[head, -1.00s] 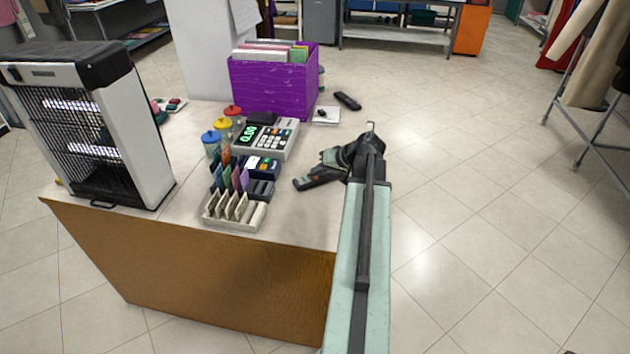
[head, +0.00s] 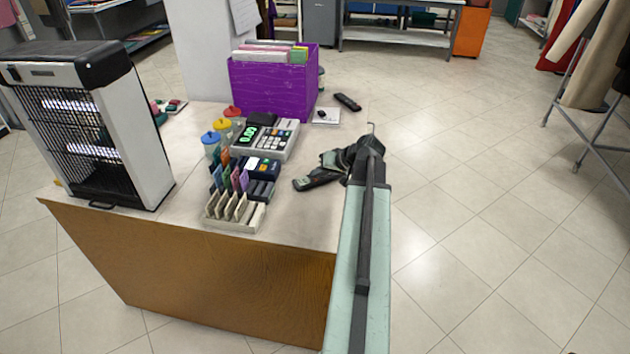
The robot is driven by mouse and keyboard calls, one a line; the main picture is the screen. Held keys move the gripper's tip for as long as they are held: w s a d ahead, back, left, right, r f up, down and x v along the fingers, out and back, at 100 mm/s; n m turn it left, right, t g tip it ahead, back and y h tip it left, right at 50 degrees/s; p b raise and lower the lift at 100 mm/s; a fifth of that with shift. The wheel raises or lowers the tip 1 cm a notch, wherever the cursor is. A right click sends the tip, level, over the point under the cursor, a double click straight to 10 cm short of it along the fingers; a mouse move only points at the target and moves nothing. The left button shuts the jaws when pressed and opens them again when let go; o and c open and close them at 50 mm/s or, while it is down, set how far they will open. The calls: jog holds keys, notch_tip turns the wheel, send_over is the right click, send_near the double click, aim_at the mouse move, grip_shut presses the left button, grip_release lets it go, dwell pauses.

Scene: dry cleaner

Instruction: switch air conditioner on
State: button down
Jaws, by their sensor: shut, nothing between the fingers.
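No air conditioner can be made out in the head view. A dark handheld remote (head: 348,102) lies right of the purple box, at the far right of the counter area. My gripper (head: 298,184) is low over the right part of the counter (head: 290,235), pointing left, shut and empty. It is nearer to me than the remote and well apart from it. Its fingertips are right of the card terminal. My own arm hides part of the counter's right side.
A purple box (head: 270,88) of folders, a calculator-like register (head: 268,140), a card terminal (head: 262,168), a tag rack (head: 235,215) and several lidded jars crowd the counter. A small black item lies on a white pad (head: 326,116). A caged lamp unit (head: 90,125) stands left.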

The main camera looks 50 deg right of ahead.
aim_at(318, 181)
jog(key=shift+r, duration=0.1)
jog(key=shift+r+p, duration=0.7)
jog(key=shift+p, duration=0.05)
notch_tip(318, 181, up, 5)
jog(key=p, duration=0.5)
dwell(0.4)
jog(key=shift+a+f, duration=0.1)
